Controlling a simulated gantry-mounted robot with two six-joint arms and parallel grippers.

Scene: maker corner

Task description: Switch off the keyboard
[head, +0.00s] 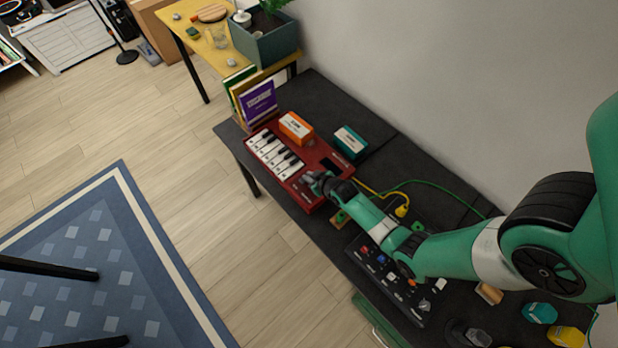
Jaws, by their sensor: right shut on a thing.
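The keyboard (262,139) is a red unit with white and black keys, lying on the dark bench. An orange box (296,127) sits on its back part, and a dark display patch shows near its right end. My right gripper (309,181) is at the keyboard's right front end, low over the control area right of the keys. Its jaws look closed, and what they grip is too small and covered to make out. The gripper hides that part of the panel. My left gripper is not in view.
A teal box (350,141) stands behind the keyboard. Books with a purple cover (259,102) stand at its left.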

